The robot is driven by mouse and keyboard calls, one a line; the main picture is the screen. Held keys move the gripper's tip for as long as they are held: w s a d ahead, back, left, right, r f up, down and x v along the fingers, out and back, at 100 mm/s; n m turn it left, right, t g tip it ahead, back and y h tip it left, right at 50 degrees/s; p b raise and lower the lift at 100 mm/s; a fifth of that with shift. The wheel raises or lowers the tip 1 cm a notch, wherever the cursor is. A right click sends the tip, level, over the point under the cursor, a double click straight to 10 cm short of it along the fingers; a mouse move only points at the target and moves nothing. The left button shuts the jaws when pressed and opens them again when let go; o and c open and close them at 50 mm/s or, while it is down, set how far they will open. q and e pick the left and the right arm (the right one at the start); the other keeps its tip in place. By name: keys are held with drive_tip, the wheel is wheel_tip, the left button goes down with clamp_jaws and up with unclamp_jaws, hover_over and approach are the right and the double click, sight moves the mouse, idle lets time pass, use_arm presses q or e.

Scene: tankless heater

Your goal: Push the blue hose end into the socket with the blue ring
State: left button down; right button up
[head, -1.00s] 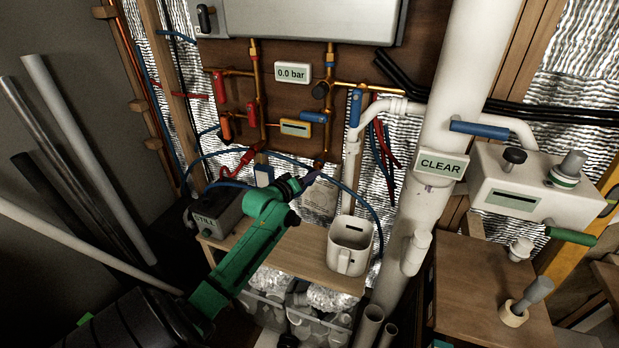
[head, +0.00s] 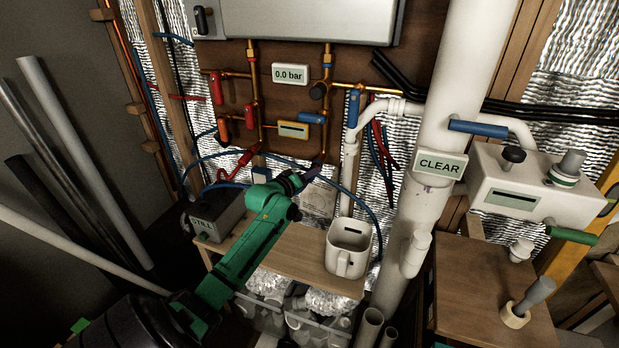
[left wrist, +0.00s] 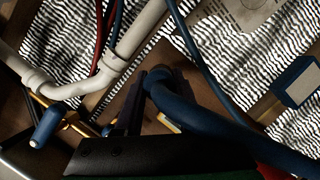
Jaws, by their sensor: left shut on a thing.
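My left gripper (head: 311,173) has dark purple fingers and is at the lower end of the right copper pipe (head: 325,135). In the left wrist view a thick blue hose (left wrist: 205,122) runs in from the lower right. Its end (left wrist: 158,78) is at the fingers (left wrist: 135,105), which are shut on it. A blue band (head: 327,68) shows high on the same pipe. The socket with the blue ring cannot be made out clearly; gripper and hose cover the pipe's lower end. Whether hose and socket touch cannot be told. My right gripper is out of view.
A thin blue line loops behind the gripper. A blue-handled valve (head: 311,118), a white waste pipe (head: 349,170) and red hoses are close by.

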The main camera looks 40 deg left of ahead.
use_arm(q)
drive_tip(key=shift+w+a+b, duration=0.15)
drive_tip(key=shift+w+b, duration=0.15)
drive_tip(key=shift+w, duration=0.2)
drive_tip(key=shift+c, duration=2.2)
unclamp_jaws()
drive_tip(key=b+v, duration=0.1)
drive_tip(key=v, duration=1.3)
drive_tip(key=shift+s+r, duration=0.2)
drive_tip(key=shift+s, duration=0.05)
drive_tip(key=shift+f, duration=0.1)
